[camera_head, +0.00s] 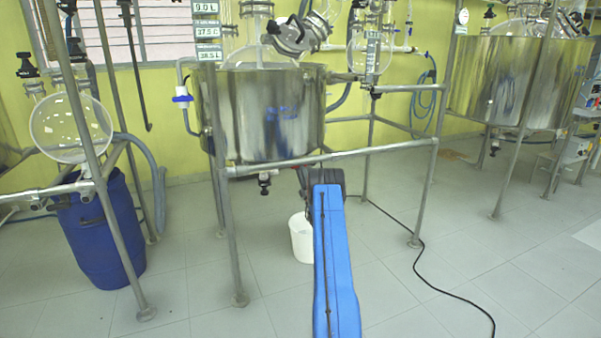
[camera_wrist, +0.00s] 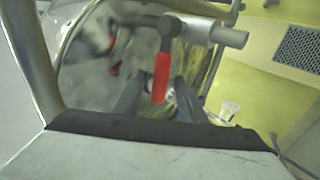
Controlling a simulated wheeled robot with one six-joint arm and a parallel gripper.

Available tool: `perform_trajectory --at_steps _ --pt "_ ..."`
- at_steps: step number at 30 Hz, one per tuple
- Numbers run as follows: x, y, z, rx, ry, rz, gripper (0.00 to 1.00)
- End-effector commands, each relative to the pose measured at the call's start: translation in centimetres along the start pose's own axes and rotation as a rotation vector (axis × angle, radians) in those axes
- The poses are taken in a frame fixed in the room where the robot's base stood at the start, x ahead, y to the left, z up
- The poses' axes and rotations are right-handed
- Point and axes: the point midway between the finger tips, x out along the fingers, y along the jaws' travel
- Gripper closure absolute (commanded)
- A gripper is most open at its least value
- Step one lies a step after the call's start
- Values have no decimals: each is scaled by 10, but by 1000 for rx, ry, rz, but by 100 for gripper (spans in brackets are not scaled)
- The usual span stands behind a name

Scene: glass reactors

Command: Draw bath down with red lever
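The steel bath (camera_head: 265,115) stands in a pipe frame at the middle of the head view. In the wrist view its shiny wall (camera_wrist: 85,75) fills the upper left, with red reflections in it. The red lever (camera_wrist: 161,78) hangs down from a grey valve (camera_wrist: 172,27) on a short metal pipe. My gripper (camera_wrist: 160,92) has its two dark fingers apart, one on each side of the lever's lower end. I cannot tell whether either finger touches the lever. In the head view my blue arm reaches under the bath's front edge and hides the gripper and lever.
Frame rails (camera_head: 330,155) and legs (camera_head: 235,240) surround the bath closely. A white bucket (camera_head: 301,238) stands on the floor beside my arm. A blue drum (camera_head: 100,235) is at left. A black cable (camera_head: 425,262) crosses the floor at right. Open floor lies in front.

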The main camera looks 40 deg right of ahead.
Motion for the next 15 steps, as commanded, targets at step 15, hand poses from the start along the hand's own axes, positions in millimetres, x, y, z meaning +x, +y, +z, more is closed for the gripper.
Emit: perform_trajectory --at_steps 15 --pt "-54 -2 0 1 -2 -4 62"
